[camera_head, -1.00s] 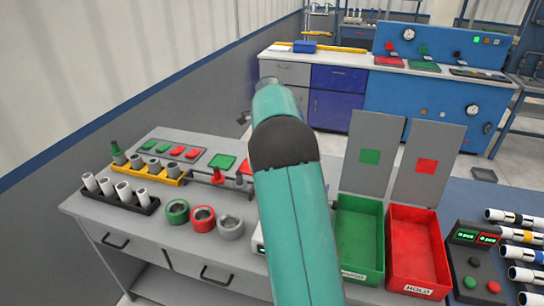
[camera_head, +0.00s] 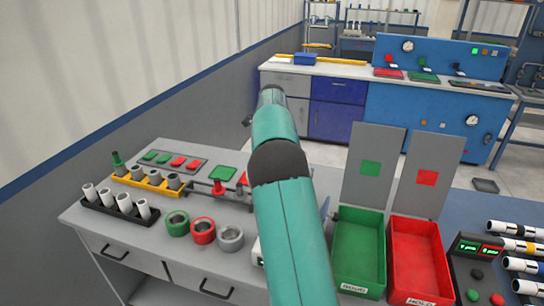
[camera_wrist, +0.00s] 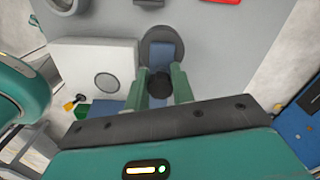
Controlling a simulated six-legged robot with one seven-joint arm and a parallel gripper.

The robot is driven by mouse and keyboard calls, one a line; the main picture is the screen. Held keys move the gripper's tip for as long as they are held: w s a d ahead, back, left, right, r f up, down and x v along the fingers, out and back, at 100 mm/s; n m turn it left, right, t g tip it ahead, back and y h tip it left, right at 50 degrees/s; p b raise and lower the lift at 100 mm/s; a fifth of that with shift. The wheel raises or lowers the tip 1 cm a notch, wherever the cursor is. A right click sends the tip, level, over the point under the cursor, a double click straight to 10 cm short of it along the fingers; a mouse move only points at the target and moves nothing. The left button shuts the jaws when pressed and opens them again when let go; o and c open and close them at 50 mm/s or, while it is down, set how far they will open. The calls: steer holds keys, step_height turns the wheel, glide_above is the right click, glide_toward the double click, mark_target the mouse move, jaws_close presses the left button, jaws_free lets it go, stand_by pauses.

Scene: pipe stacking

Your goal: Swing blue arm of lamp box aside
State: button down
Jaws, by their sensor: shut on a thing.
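The lamp box (camera_wrist: 95,68) is a white box with a round grey disc on its face, left of my fingers in the wrist view. In the head view only a white sliver of it (camera_head: 257,250) shows beside my arm. The blue arm (camera_wrist: 164,52) lies over a dark round plate, right of the box. A dark round knob (camera_wrist: 160,86) sits in line with it, between my fingers. My gripper (camera_wrist: 160,82) is shut on the blue arm at this knob. In the head view my arm hides the gripper; a bit of blue (camera_head: 324,209) shows at its right edge.
The green bin (camera_head: 357,285) and red bin (camera_head: 418,292) stand right of my arm, with grey panels behind them. Green, red and grey rings (camera_head: 203,231) lie on the bench to the left, near the racks of pipes (camera_head: 122,208).

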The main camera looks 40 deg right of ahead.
steer(key=c, duration=1.2)
jaws_free()
steer(key=shift+w+d, duration=0.1)
steer(key=shift+d, duration=0.15)
steer(key=shift+c, duration=0.2)
steer(key=shift+o, duration=0.3)
steer(key=shift+a, duration=0.1)
steer(key=shift+r, duration=0.1)
step_height(320, 180, up, 14)
